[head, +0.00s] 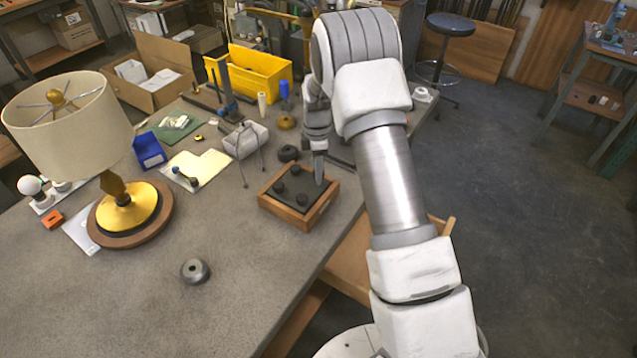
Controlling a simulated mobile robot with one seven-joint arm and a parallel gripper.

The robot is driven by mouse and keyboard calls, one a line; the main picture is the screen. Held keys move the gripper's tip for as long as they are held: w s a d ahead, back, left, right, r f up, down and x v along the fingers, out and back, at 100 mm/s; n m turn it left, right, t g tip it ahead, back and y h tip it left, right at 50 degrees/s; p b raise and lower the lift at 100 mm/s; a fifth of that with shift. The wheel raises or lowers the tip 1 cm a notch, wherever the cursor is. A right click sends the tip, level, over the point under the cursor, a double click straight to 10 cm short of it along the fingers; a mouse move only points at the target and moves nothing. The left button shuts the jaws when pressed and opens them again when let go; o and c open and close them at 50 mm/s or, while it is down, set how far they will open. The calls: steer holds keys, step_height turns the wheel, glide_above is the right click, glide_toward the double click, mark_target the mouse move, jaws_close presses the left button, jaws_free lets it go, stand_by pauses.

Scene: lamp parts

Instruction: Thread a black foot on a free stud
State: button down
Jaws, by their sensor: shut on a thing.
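A square wooden lamp base (272,206) with a dark top plate (290,199) lies near the right table edge. Three black feet stand on its corners: a left one (279,187), a far one (295,170) and a near one (302,200). My gripper (319,178) points down over the remaining right-hand corner, its fingertips close to the plate. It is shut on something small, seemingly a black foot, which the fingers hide. I cannot tell whether that piece touches a stud. No bare stud can be made out.
A wire-legged white holder (246,140) and a dark round piece (289,153) stand just behind the base. A finished lamp (125,205) stands left. A dark metal ring (195,271) lies in front. The yellow bin (255,72) is at the back.

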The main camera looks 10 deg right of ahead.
steer(key=shift+f+b, duration=1.05)
steer(key=shift+f, duration=0.15)
stand_by(1.4)
stand_by(0.3)
steer(key=c, duration=1)
jaws_free()
jaws_close()
steer(key=shift+s+f, duration=0.1)
steer(key=shift+f, duration=0.05)
steer(key=shift+b, duration=0.3)
steer(key=m+b, duration=0.1)
steer(key=m, duration=0.4)
steer(key=shift+f+m, duration=0.15)
steer(key=shift+m, duration=0.75)
